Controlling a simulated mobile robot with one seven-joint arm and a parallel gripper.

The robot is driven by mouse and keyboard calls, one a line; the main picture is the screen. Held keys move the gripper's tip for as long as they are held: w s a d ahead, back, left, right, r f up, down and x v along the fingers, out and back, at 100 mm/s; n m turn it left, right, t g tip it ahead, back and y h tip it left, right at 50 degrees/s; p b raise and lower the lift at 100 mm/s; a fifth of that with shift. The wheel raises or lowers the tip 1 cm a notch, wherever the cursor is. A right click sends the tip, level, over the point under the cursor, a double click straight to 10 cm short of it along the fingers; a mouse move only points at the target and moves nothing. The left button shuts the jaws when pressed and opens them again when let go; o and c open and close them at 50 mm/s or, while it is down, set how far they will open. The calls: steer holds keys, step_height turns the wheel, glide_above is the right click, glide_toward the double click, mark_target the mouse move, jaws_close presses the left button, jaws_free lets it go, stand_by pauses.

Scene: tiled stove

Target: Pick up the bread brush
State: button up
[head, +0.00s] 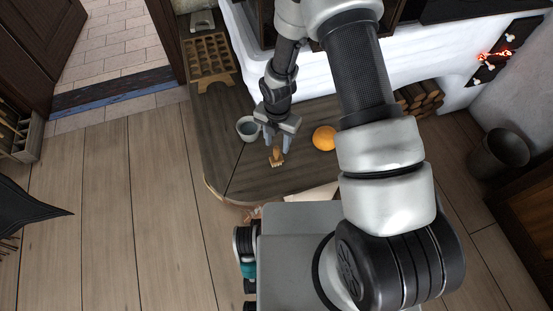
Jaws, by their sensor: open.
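The bread brush (276,158) is a small, light-brown thing on the dark wooden table (224,160), near the table's front part. My gripper (279,146) points down right over the brush, with one finger to each side of its upper part. The fingers are apart. I cannot tell whether they touch the brush, and its top is partly hidden between them.
A grey cup or bowl (248,129) stands close on the left of my gripper. An orange round thing (324,138) lies to the right. A wooden tray with hollows (208,59) is at the back left. A white stove wall (312,72) rises behind.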

mark_target(276, 147)
step_height(276, 147, down, 4)
steer(key=shift+a+r+b, duration=0.1)
steer(key=shift+a+b, duration=0.05)
steer(key=shift+b, duration=0.15)
jaws_close()
steer(key=shift+r+p, duration=1.05)
steer(key=shift+r, duration=4)
